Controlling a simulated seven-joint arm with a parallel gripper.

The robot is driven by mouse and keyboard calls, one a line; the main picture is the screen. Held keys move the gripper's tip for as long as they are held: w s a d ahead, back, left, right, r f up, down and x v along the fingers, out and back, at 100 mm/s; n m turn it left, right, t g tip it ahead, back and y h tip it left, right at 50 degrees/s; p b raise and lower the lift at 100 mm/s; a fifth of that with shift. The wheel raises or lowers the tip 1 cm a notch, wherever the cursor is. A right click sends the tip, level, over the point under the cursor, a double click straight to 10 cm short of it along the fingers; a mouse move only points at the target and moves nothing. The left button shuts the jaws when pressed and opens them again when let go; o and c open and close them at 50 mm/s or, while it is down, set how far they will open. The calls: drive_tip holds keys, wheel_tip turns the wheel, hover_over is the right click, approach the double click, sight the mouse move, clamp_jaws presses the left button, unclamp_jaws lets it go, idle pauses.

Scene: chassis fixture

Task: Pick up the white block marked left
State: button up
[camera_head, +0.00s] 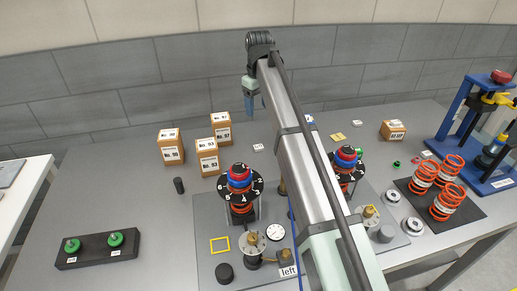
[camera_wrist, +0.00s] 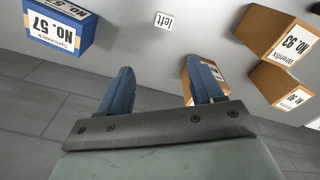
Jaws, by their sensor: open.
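The white block marked left (camera_wrist: 165,19) lies flat on the grey table at the top middle of the wrist view, its lettering upside down there. A small white block (camera_head: 258,147) in the head view, right of the cardboard boxes, appears to be the same one; its lettering is too small to read. My gripper (camera_wrist: 158,85) is open and empty, its two blue fingers apart. The block is beyond the fingertips, apart from them. In the head view my gripper (camera_head: 251,104) hangs above the back of the table, behind the block.
Cardboard boxes (camera_head: 207,158) stand left of the block. A blue box (camera_wrist: 58,24) stands on its other side. A fixture plate (camera_head: 208,257) with stacked parts, orange springs (camera_head: 447,202) and a blue press (camera_head: 461,110) occupy the front and right. A fixture label (camera_head: 289,271) also reads left.

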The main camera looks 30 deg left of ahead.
drive_tip(key=s+d+f+m, duration=0.1)
drive_tip(key=s+d+m, duration=0.1)
drive_tip(key=s+d, duration=0.1)
drive_tip(key=m+y, duration=0.1)
drive_tip(key=m, duration=0.2)
hover_over(258, 146)
drive_tip(key=shift+t, duration=0.4)
drive_tip(key=f, duration=0.9)
drive_tip(key=shift+s+d, duration=0.2)
drive_tip(key=shift+s, duration=0.1)
drive_tip(key=shift+d+f, duration=0.1)
drive_tip(key=shift+f, duration=0.6)
drive_tip(key=shift+w+f, duration=0.15)
drive_tip(key=shift+f, duration=1.75)
drive_tip(key=shift+c, duration=0.3)
drive_tip(key=c, duration=1.1)
